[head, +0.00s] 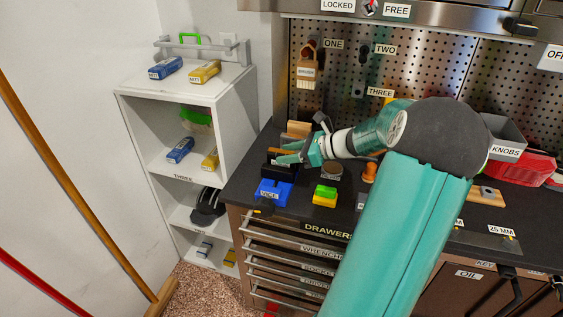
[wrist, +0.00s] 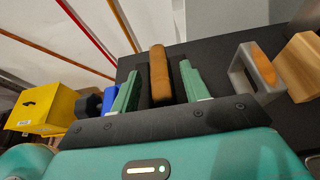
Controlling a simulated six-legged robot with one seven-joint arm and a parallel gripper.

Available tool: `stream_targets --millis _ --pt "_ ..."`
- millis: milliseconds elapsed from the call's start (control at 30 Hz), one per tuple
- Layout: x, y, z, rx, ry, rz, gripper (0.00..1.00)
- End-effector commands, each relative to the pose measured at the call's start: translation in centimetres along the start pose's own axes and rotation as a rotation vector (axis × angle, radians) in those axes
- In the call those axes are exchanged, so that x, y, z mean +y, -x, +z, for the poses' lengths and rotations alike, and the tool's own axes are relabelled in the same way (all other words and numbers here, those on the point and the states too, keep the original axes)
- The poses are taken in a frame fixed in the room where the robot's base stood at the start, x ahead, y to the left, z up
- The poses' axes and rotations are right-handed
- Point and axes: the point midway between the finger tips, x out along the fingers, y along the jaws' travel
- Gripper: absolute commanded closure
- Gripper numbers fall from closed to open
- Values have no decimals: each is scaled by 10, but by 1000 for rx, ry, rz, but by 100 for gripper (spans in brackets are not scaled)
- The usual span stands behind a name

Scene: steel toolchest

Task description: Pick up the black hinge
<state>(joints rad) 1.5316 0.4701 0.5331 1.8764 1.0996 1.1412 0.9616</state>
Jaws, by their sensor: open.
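My gripper (head: 284,154) is open above the left end of the dark bench, close to the blue vice (head: 273,193). In the wrist view its two green fingers (wrist: 160,70) stand apart, with a brown bar (wrist: 159,62) showing in the gap between them. I cannot tell whether the bar is touched by the fingers. I cannot pick out the black hinge for sure. A black piece (head: 280,169) shows at the top of the vice, just below the fingers, but its shape is unclear and partly covered.
A yellow-and-green block (head: 325,195) and an orange piece (head: 370,173) stand on the bench. A grey frame (wrist: 240,80) and a wooden block (wrist: 298,68) are right of my fingers in the wrist view; a yellow box (wrist: 40,110) is left. A white shelf (head: 182,98) stands left.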

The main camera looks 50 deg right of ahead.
Motion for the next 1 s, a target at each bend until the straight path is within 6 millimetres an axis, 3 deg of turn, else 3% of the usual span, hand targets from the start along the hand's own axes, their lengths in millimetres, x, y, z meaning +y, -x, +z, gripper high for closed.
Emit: stream_targets --millis 133,400,633,1000 --pt "0 -21 0 -1 0 1 55" --pt "0 -24 0 0 0 0 55" --pt "0 -24 0 0 0 0 98" --pt "-1 -24 2 0 2 0 100"
